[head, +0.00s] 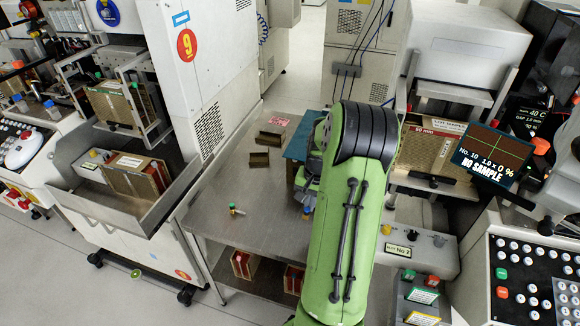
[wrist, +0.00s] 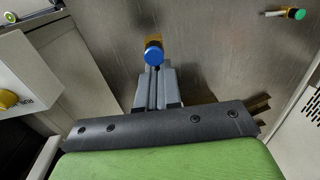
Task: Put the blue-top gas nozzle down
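The blue-top gas nozzle (wrist: 153,54) has a round blue cap and a brass-coloured body. It sits at the tips of my gripper (wrist: 154,68) in the wrist view, with the grey fingers close together on it. In the head view only a small blue bit of the nozzle (head: 307,210) shows beside my green arm, over the steel table (head: 225,185). My arm hides most of the gripper there. I cannot tell whether the nozzle touches the table.
Two small brown trays (head: 268,138) (head: 259,160), a red-and-white label (head: 279,121) and a teal mat (head: 298,146) are at the back of the table. Machines stand on both sides. Red-marked boxes (head: 243,264) sit on the lower shelf. The table's left front is mostly clear.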

